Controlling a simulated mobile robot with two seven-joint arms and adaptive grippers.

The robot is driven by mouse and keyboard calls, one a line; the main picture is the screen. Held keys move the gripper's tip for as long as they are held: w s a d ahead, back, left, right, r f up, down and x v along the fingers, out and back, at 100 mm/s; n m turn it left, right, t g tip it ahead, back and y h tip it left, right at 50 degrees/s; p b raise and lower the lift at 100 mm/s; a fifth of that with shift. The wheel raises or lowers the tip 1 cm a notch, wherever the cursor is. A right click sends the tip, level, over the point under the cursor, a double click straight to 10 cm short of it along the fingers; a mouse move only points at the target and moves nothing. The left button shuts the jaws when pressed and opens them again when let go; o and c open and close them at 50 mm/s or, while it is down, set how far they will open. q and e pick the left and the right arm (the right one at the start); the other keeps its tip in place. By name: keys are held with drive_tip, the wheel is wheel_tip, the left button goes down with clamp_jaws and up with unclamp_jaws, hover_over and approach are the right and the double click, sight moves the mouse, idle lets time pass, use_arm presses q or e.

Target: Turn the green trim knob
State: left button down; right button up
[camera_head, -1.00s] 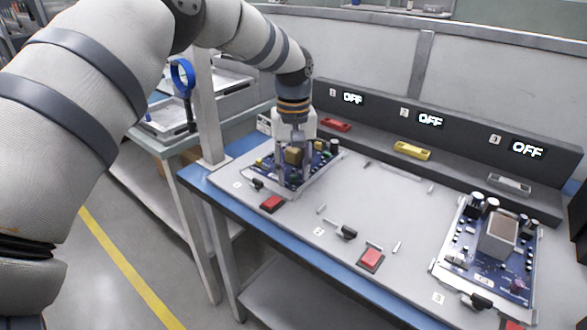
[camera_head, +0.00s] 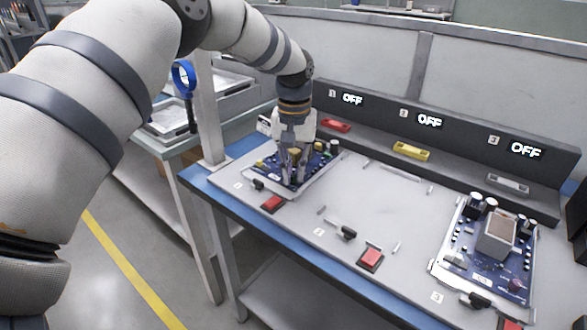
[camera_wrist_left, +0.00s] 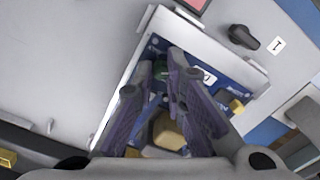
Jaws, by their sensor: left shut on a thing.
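The green trim knob (camera_wrist_left: 160,69) shows in the left wrist view as a small dark green part on the blue circuit board (camera_wrist_left: 154,48) at station 1. My left gripper (camera_wrist_left: 163,66) points down at the board, its two fingertips close together on either side of the knob, shut on it. The fingers partly hide the knob. In the head view my left gripper (camera_head: 294,183) is low over the left board (camera_head: 323,160), and the knob cannot be made out there. My right gripper is in neither view.
A yellow block (camera_wrist_left: 168,132) stands on the board close to the fingers. A black rotary switch (camera_wrist_left: 243,37) and a red button (camera_head: 273,203) are near the board's front edge. Displays 1 to 3 read OFF.

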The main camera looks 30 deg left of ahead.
use_arm(q)
drive_tip(key=m, duration=0.4)
drive_tip(key=shift+m, duration=0.3)
drive_tip(key=m, duration=0.3)
drive_tip(key=shift+a+m, duration=0.1)
drive_tip(key=shift+m, duration=0.2)
drive_tip(key=m, duration=1.2)
drive_tip(key=shift+m, duration=0.3)
drive_tip(key=m, duration=0.3)
drive_tip(key=shift+m, duration=0.4)
drive_tip(key=m, duration=0.4)
drive_tip(key=shift+m, duration=2)
